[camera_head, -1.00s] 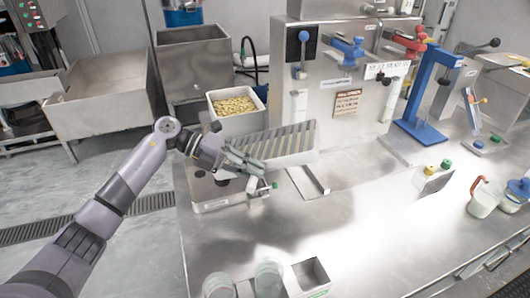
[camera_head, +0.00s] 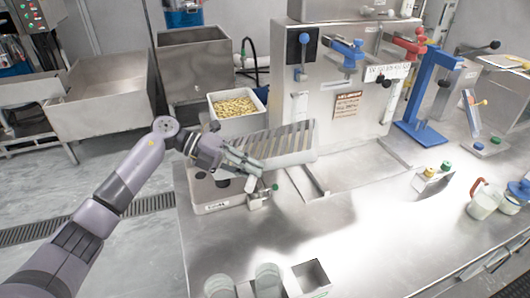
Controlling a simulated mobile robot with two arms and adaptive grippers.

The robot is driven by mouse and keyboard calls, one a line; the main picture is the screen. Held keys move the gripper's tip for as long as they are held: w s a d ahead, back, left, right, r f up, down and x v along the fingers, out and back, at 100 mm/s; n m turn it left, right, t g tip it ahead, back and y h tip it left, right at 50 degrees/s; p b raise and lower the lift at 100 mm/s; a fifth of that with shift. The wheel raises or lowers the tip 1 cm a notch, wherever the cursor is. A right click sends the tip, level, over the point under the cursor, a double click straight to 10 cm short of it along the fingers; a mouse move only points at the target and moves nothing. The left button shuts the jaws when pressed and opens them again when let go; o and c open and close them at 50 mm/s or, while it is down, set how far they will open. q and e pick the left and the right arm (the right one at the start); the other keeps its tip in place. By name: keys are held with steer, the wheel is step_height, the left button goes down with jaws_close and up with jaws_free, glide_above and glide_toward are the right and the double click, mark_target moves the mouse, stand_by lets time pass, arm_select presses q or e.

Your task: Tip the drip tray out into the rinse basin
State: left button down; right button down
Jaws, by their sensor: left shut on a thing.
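The drip tray (camera_head: 298,155) is a grey tray with a dark slatted top. It is in the head view, left of the centre, over the counter edge by the grinder's front. My left gripper (camera_head: 244,162) is shut on its near left end. The tray looks close to level, and I cannot tell how far it is above the counter. A large, open steel basin (camera_head: 98,113) stands at the far left, beyond the counter. I cannot tell for sure which is the rinse basin. My right gripper is not in view.
A white bin of beans (camera_head: 237,124) is just behind the tray. The grinder (camera_head: 352,106) and a blue stand (camera_head: 421,130) are to the right. Glasses (camera_head: 268,280) stand at the front; the middle counter is clear.

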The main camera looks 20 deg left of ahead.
arm_select(q)
steer(key=shift+h+b, duration=0.8)
steer(key=shift+b, duration=0.15)
steer(key=shift+r, duration=0.1)
steer(key=shift+a+r, duration=0.2)
steer(key=shift+r, duration=0.2)
stand_by(0.3)
steer(key=shift+f+h+b, duration=0.1)
steer(key=shift+h+b, duration=0.7)
steer(key=shift+b, duration=0.2)
